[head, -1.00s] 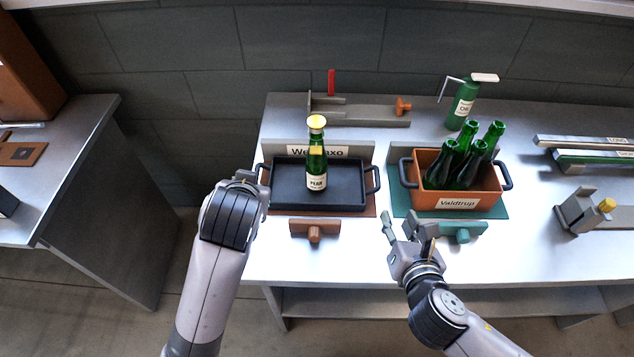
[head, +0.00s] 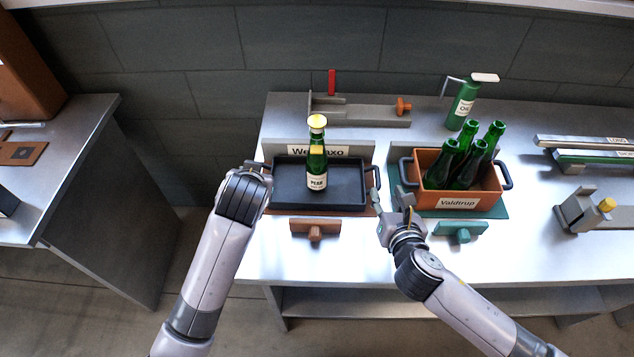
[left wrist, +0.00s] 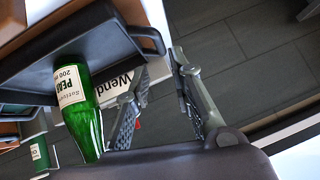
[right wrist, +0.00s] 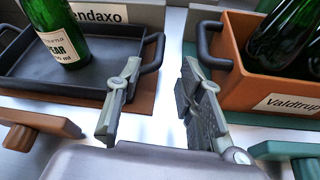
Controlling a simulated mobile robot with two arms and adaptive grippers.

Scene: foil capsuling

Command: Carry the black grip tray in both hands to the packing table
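The black grip tray (head: 345,198) lies on a brown mat on the workbench, with a black handle at each end. A green bottle with a yellow cap (head: 317,165) stands upright in it, labelled as pear. My left gripper (head: 263,172) is at the tray's left handle; in the left wrist view its fingers (left wrist: 160,75) are open, with the handle (left wrist: 149,40) just beyond the tips. My right gripper (head: 392,208) is open in front of the right handle; in the right wrist view that handle (right wrist: 151,52) lies beyond the left finger, not between the fingers.
An orange crate (head: 432,190) of green bottles stands close to the right of the tray on a green mat. A brown block (head: 315,229) and a green block (head: 459,232) sit in front. A separate grey table (head: 75,165) stands at the left, across a floor gap.

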